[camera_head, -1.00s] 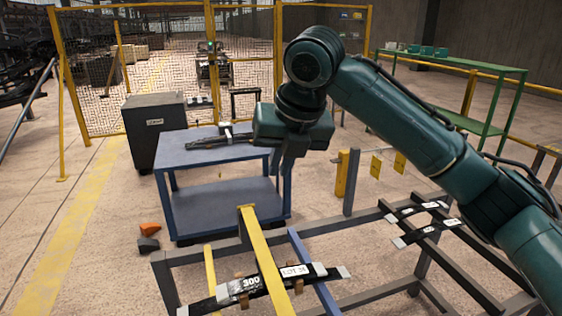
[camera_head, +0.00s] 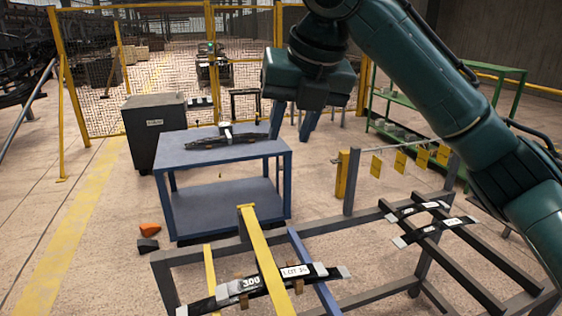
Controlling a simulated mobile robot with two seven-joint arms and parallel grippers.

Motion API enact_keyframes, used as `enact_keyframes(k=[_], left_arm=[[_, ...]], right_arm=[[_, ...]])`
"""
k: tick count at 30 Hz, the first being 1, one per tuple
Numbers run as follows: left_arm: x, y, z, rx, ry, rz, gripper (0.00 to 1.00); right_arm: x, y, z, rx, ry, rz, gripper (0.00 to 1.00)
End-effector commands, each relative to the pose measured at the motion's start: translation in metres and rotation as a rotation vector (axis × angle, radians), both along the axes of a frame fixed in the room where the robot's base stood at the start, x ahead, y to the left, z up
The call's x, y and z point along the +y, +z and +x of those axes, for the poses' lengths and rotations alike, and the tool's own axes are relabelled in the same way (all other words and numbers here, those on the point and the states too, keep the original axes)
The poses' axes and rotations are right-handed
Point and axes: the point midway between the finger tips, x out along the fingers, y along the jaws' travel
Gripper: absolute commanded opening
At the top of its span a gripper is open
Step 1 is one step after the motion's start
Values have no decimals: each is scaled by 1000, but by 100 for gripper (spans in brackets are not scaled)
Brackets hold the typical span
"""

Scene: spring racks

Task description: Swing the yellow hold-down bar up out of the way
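The yellow hold-down bar (camera_head: 262,246) lies lengthwise along the grey rack (camera_head: 345,222), crossing over a black leaf-spring bundle (camera_head: 318,272). The bundle carries white labels, one reading 300. The bar's far end rests at the rack's back rail; its near end runs out of the bottom of the picture. My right gripper (camera_head: 293,122) is high above and beyond the bar's far end, with its fingers pointing down and apart. It is empty and clear of the bar. My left gripper is not in view.
A blue cart (camera_head: 225,200) with a dark part (camera_head: 220,141) on top stands behind the rack. More black springs (camera_head: 432,232) lie on the rack's right side. A yellow post (camera_head: 342,175) and hanging yellow tags (camera_head: 400,160) stand behind. Orange and dark blocks lie on the floor at left.

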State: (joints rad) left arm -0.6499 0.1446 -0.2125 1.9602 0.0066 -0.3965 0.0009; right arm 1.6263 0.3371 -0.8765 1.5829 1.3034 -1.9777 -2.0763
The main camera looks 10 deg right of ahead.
Motion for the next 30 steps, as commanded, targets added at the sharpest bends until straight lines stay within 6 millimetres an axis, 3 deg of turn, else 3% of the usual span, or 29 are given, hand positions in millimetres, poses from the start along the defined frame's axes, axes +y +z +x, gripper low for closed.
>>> enact_keyframes(k=[7, 20, 30], left_arm=[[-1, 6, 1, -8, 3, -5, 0], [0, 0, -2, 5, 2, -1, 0], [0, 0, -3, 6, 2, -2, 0]], right_arm=[[-8, 41, -16, -2, -2, -1, 33], [-9, 50, -21, 2, -1, -1, 33], [-9, 50, -21, 1, -1, -1, 6]])
